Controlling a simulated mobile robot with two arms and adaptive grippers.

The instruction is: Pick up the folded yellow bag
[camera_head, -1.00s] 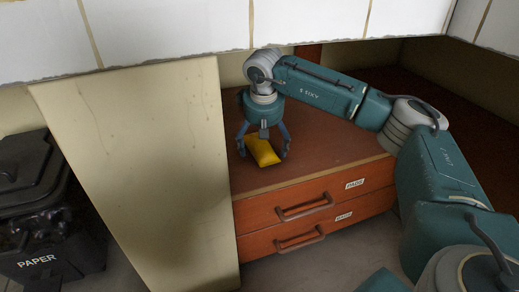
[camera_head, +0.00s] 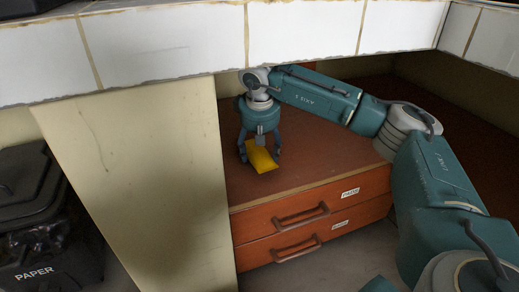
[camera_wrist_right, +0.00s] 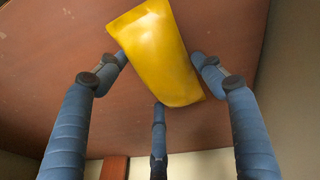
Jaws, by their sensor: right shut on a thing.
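The folded yellow bag (camera_head: 261,157) is at the top of the brown drawer cabinet, under the tiled counter. My right gripper (camera_head: 259,158) points down over it, with its fingers around the bag. In the right wrist view the yellow bag (camera_wrist_right: 157,52) lies between the blue fingers of my right gripper (camera_wrist_right: 160,72), which touch or nearly touch its sides and near end. Whether the bag is clear of the brown surface cannot be told. My left gripper is not in view.
The white tiled counter (camera_head: 200,45) overhangs the cabinet (camera_head: 300,186) closely above my right arm. A beige panel (camera_head: 145,170) stands left of it. A black paper bin (camera_head: 45,215) is at far left. Two drawers with handles face forward.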

